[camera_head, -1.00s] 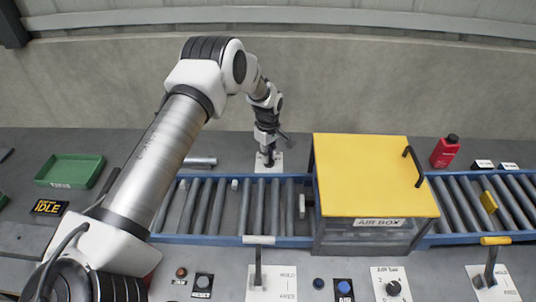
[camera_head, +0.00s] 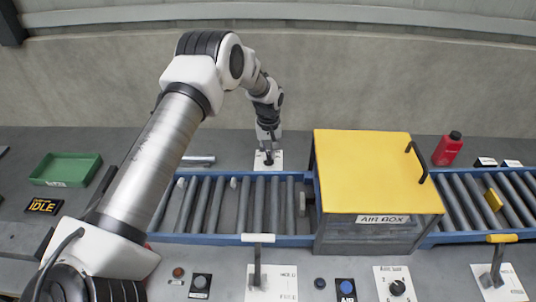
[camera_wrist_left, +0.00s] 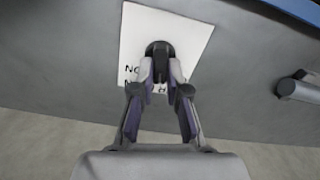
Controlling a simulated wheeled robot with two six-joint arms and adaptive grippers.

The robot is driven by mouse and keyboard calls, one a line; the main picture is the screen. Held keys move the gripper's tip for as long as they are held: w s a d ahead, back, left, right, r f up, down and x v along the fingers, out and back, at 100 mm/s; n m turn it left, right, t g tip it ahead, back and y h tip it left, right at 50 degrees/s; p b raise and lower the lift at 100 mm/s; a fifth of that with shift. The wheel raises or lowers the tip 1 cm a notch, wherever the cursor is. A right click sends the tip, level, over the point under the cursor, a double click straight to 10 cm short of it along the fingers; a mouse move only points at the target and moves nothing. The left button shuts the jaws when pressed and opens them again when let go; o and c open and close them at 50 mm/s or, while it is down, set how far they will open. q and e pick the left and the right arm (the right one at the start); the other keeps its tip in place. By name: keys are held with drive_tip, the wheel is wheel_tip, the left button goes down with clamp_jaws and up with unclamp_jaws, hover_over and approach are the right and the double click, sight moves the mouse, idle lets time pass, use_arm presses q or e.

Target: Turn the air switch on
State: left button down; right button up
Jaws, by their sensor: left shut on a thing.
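The switch marked AIR (camera_head: 346,287) is a small dark plate with a blue round knob at the front edge, below the air box. My left gripper (camera_head: 268,157) is far from it, across the conveyor at the back. Its fingers (camera_wrist_left: 161,72) are shut on a dark knob (camera_wrist_left: 158,50) on a white plate (camera_wrist_left: 185,35) whose lettering is partly hidden. The plate also shows in the head view (camera_head: 275,166). My right gripper is not in view.
A roller conveyor (camera_head: 210,240) crosses the bench under the yellow-lidded air box (camera_head: 365,170). Two levers (camera_head: 257,265) and (camera_head: 497,265), a rotary dial (camera_head: 397,287) and round buttons line the front. A green tray (camera_head: 67,168) is left; a red bottle (camera_head: 447,149) is right.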

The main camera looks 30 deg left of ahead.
use_arm(q)
drive_tip(key=m, duration=0.2)
drive_tip(key=m+b, duration=0.1)
drive_tip(key=m, duration=0.2)
drive_tip(key=shift+w+d+f+m, duration=0.1)
drive_tip(key=shift+d+m, duration=0.05)
drive_tip(key=shift+m, duration=0.15)
drive_tip(key=m+b, duration=0.1)
drive_tip(key=m, duration=0.4)
drive_tip(key=shift+d+m, duration=0.1)
drive_tip(key=shift+m, duration=0.2)
drive_tip(key=c, duration=1.2)
unclamp_jaws()
drive_tip(key=shift+o, duration=0.2)
wheel_tip(320, 180, up, 12)
